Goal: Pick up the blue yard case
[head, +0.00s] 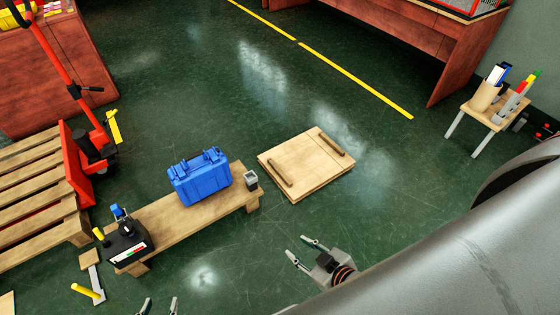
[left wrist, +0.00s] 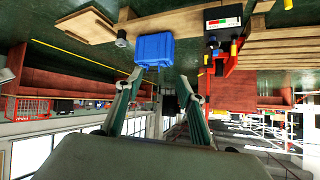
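The blue yard case (head: 200,178) stands upright on a low wooden bench, handle on top. It also shows in the left wrist view (left wrist: 154,50), upside down, beyond my fingertips and roughly between them. My left gripper (head: 160,301) shows only its fingertips at the bottom edge of the head view; they are apart, empty and well short of the case. In the left wrist view the left gripper's two fingers (left wrist: 161,78) are spread. My right gripper (head: 297,246) is open and empty over the floor, right of the bench.
The wooden bench (head: 165,222) also bears a small grey cup (head: 251,180) and a black device (head: 127,244). A wooden board with two handles (head: 306,164) lies to the right. A pallet (head: 38,182) and red pallet jack (head: 72,165) stand left. Floor before the bench is mostly clear.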

